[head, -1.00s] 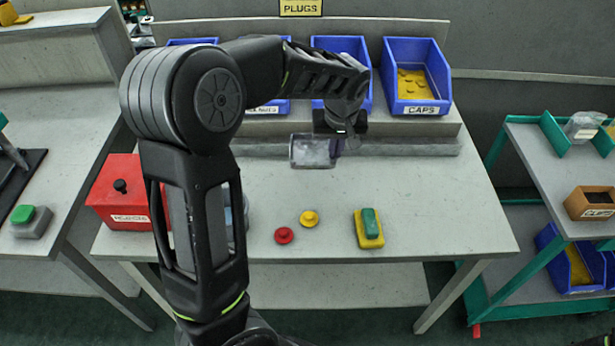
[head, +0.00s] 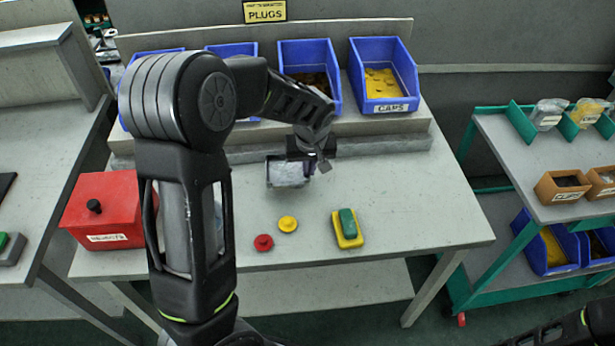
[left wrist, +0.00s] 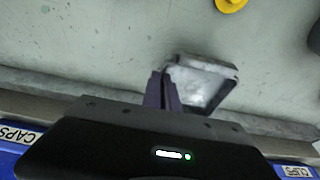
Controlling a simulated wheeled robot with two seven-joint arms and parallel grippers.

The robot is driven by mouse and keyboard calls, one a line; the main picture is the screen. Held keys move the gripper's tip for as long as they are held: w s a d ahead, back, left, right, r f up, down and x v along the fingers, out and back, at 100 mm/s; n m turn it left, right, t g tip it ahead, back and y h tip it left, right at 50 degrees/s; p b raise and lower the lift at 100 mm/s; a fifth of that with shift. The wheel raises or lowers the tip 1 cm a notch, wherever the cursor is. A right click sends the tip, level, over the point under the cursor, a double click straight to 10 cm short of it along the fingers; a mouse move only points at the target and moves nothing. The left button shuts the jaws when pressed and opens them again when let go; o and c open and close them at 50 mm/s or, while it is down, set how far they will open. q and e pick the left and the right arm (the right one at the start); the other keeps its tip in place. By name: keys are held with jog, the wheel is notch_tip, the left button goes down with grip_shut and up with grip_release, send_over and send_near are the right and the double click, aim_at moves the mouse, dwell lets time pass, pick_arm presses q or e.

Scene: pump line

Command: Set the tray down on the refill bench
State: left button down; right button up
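In the left wrist view my left gripper's purple fingers (left wrist: 162,92) are closed together on one wall of the tray (left wrist: 208,84). The tray looks tilted and empty. I cannot tell how far its underside is from the bench top. My right gripper is out of view; only part of my right arm shows at the lower right.
On the bench are a red box (head: 108,210), a red knob (head: 263,242), a yellow knob (head: 287,223) and a yellow-green block (head: 347,228). Blue bins (head: 384,75) line the back. A green-framed cart (head: 530,165) stands at right. The bench's front right is clear.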

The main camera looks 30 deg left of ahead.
pick_arm(q)
jog(key=shift+f, duration=1.85)
jog(key=shift+f, duration=0.1)
jog(key=c, duration=2.1)
grip_release()
jog(key=shift+f, duration=0.1)
jog(key=o, duration=0.5)
jog(key=shift+c, duration=0.2)
jog(key=v, duration=1.2)
jog(key=shift+r+b, duration=0.25)
jog(key=shift+b, duration=0.05)
